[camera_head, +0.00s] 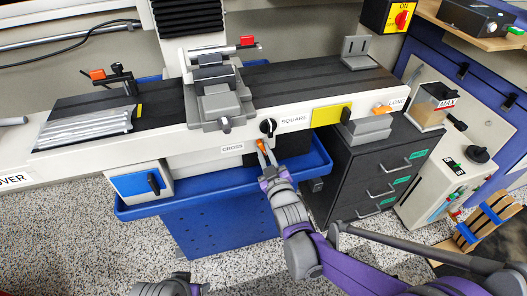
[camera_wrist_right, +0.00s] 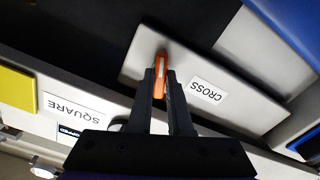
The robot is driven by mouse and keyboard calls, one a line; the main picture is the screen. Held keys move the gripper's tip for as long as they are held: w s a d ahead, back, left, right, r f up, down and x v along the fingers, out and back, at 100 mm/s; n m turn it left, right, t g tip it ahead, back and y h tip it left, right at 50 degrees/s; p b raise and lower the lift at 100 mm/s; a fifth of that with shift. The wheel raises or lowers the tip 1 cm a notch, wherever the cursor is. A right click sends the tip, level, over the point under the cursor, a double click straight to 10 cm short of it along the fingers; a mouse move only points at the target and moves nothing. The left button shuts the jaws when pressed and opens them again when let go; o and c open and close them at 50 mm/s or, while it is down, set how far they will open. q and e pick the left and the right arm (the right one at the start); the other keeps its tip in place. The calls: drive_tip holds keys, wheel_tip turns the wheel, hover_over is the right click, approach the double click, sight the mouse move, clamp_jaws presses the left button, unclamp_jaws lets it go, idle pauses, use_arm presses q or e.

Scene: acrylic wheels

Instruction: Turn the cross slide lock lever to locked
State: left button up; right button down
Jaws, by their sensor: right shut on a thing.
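The cross slide lock lever is a small orange lever (camera_head: 262,145) beside the CROSS label (camera_head: 232,148) on the machine's front. In the right wrist view the orange lever (camera_wrist_right: 160,74) stands on a light grey plate (camera_wrist_right: 140,55), with the CROSS label (camera_wrist_right: 208,91) beside it. My right gripper (camera_head: 265,150) is at the lever, its fingers (camera_wrist_right: 162,85) shut on it from either side. The fingers hide part of the lever.
A black knob (camera_head: 267,126) sits just above the lever, near the SQUARE label (camera_head: 293,120). A blue tray (camera_head: 215,187) lies below the machine bed. A dark drawer cabinet (camera_head: 365,165) stands to the right.

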idle(0.3)
drive_tip(key=m, duration=0.4)
drive_tip(key=c, duration=0.7)
unclamp_jaws()
drive_tip(key=shift+m, duration=0.3)
drive_tip(key=shift+s, duration=0.1)
drive_tip(key=v, duration=0.7)
